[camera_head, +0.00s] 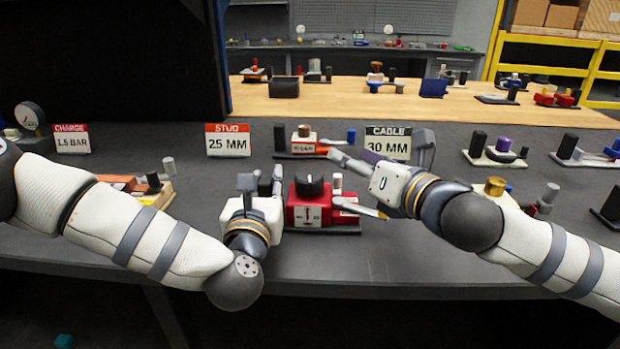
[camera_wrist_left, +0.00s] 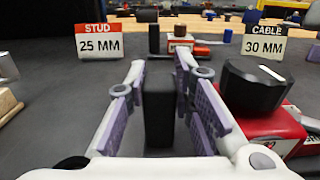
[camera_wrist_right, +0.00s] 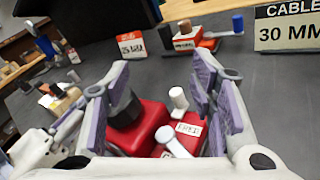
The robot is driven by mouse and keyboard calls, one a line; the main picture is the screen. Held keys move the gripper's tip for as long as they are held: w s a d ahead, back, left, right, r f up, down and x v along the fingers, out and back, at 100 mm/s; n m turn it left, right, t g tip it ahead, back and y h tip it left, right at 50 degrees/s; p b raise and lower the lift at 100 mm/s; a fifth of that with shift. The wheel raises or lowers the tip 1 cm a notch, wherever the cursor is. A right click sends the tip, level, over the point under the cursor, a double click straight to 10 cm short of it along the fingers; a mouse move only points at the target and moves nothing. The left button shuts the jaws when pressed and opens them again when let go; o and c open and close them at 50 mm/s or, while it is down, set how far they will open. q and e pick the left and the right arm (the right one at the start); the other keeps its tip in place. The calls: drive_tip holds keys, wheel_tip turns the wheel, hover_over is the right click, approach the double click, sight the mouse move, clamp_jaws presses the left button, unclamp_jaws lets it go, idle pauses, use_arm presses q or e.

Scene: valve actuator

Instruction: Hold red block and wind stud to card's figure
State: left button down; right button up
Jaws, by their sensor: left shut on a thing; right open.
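The red block (camera_head: 308,208) sits on the table with a black knob (camera_head: 309,185) on top and a white stud (camera_head: 337,183) to the knob's right. A pointer dial is on its front. My left gripper (camera_head: 262,178) is shut on a black upright post (camera_wrist_left: 158,105) at the block's left side. My right gripper (camera_head: 336,178) is open and empty over the block's right side. The STUD card (camera_head: 228,140) reads 25 MM.
A CABLE card (camera_head: 388,143) reading 30 MM stands behind my right gripper. A CHARGE card (camera_head: 71,139) and a round gauge (camera_head: 29,116) are at left. Another red-and-white device (camera_head: 305,141) stands behind the red block. Several other devices crowd the right side.

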sight(318, 183)
drive_tip(key=s+f+n+y, duration=0.1)
drive_tip(key=s+n, duration=0.1)
drive_tip(key=s, duration=0.1)
drive_tip(key=s+n+g+y, duration=0.1)
drive_tip(key=s+n, duration=0.1)
drive_tip(key=s, duration=0.1)
drive_tip(key=s+d+f+n+y, duration=0.1)
drive_tip(key=s+n, duration=0.1)
drive_tip(key=s, duration=0.1)
drive_tip(key=shift+s+f+n+y, duration=0.3)
drive_tip(key=shift+s+f, duration=0.2)
drive_tip(key=x, duration=1.2)
drive_tip(key=shift+a+f, duration=0.15)
drive_tip(key=shift+f, duration=0.1)
drive_tip(key=c, duration=0.9)
